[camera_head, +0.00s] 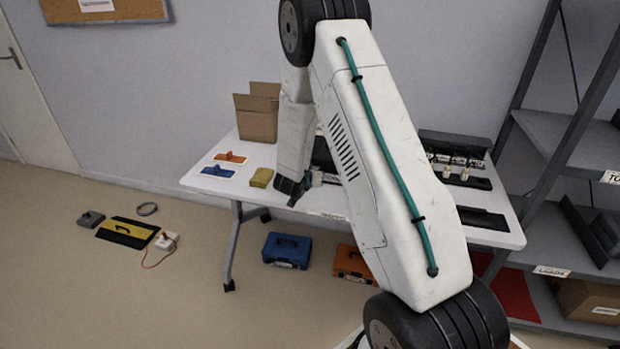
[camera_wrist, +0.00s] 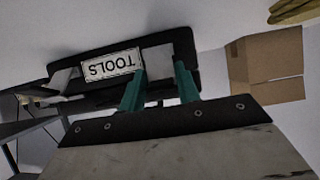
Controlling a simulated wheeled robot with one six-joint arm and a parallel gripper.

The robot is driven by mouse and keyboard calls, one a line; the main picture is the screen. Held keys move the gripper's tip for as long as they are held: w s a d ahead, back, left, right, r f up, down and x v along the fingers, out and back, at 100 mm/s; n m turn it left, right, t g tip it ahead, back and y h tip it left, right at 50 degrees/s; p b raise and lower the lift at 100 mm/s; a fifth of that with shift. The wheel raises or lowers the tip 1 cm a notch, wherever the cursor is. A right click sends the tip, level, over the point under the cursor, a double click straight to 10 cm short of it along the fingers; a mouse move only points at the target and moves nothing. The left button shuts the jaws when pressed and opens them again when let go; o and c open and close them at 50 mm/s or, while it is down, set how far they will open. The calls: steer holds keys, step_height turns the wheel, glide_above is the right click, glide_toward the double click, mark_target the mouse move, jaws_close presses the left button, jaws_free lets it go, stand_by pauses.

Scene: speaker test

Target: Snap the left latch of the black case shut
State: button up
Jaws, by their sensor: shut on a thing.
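The black case (camera_wrist: 110,98) shows upside down in the wrist view, with a white TOOLS label (camera_wrist: 110,67) on its front. In the head view the case (camera_head: 322,157) stands on the table, mostly hidden behind my arm. The left latch (camera_wrist: 157,58), a pale grey plate, is right of the label in the wrist view. My gripper (camera_wrist: 160,70) has its teal fingers at both sides of this latch and is shut on it. Another pale grey plate (camera_wrist: 62,80) shows at the label's other side. In the head view my gripper (camera_head: 298,190) is at the case's front, its fingertips unclear.
A cardboard box (camera_head: 257,112), trowel-like tools (camera_head: 230,157) and a yellow sponge-like block (camera_head: 261,177) are on the white table (camera_head: 205,187) left of the case. Black equipment (camera_head: 455,150) stands at right. Blue (camera_head: 286,250) and orange (camera_head: 351,262) cases are on the floor.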

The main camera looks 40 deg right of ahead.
steer(key=shift+w+d+r+g+y, duration=0.15)
steer(key=shift+r+g+y, duration=0.05)
steer(key=shift+g+y, duration=0.25)
stand_by(0.3)
steer(key=o, duration=0.9)
steer(key=shift+c, duration=0.2)
steer(key=v, duration=0.7)
steer(key=shift+s+r, duration=0.2)
steer(key=shift+r, duration=0.05)
steer(key=shift+a, duration=0.25)
